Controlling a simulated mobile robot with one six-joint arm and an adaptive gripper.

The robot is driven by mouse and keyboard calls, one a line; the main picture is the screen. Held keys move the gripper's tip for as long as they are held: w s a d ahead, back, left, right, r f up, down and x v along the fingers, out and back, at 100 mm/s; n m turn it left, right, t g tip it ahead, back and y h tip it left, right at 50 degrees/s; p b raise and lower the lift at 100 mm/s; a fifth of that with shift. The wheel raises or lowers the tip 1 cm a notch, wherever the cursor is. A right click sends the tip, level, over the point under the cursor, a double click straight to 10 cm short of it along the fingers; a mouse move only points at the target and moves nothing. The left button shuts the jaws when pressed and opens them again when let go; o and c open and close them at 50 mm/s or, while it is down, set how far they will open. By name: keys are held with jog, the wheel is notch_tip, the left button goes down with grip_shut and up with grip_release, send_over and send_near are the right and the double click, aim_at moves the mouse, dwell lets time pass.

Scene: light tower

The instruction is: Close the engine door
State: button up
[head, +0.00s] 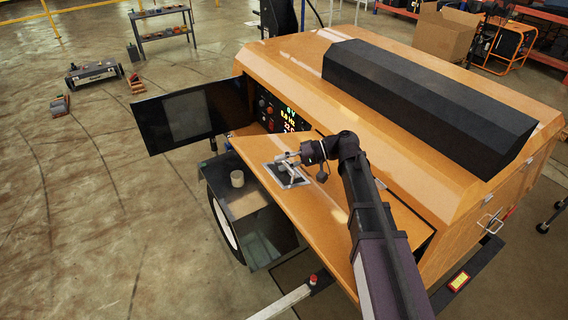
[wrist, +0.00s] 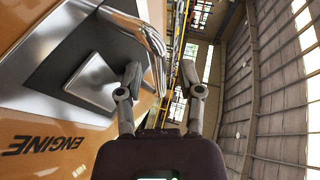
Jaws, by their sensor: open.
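The engine door (head: 318,207) is the orange panel on the side of the orange light tower body. It stands swung outward, with a dark gap between it and the body. Its latch plate with a silver handle (head: 287,175) is near its left end. In the wrist view the door carries upside-down "ENGINE" lettering (wrist: 42,145), beside the metal latch plate (wrist: 95,82) and the curved silver handle (wrist: 135,32). My gripper (head: 283,160) is at the handle, fingers apart. In the wrist view (wrist: 163,82) one finger overlaps the latch area; contact is unclear.
A black control panel door (head: 185,115) stands open at the left, beside a lit control panel (head: 285,115). The floor to the left is mostly clear. A cardboard box (head: 445,32) stands behind.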

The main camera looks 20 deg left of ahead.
grip_shut()
